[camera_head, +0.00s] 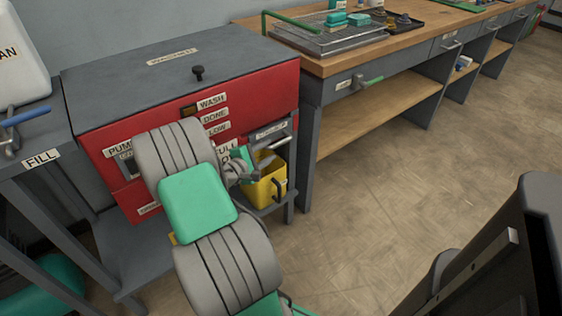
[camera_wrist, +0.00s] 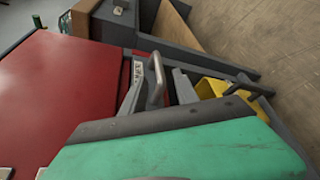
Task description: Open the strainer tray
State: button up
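The strainer tray (camera_head: 272,131) has a pale label and a bar handle at the lower right of the red-fronted machine. It appears flush with the machine's front. In the wrist view the label and the grey handle (camera_wrist: 155,82) show just beyond the green and grey body of my own arm end. My gripper (camera_head: 240,170) is low in front of the machine, left of and below the tray handle.
A yellow bucket (camera_head: 268,184) with a dark handle stands on the low shelf below the tray; it also shows in the wrist view (camera_wrist: 228,96). A wooden-topped workbench (camera_head: 425,38) stands to the right. The floor (camera_head: 390,180) in front of it is clear.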

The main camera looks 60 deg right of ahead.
aim_at(278, 145)
jog(key=x, duration=0.4)
jog(key=b+x, duration=0.1)
jog(key=x, duration=0.3)
jog(key=shift+s+d+r, duration=0.1)
jog(key=shift+s+r, duration=0.05)
jog(key=shift+r, duration=0.05)
jog(key=shift+c, duration=0.4)
grip_shut()
dwell(0.6)
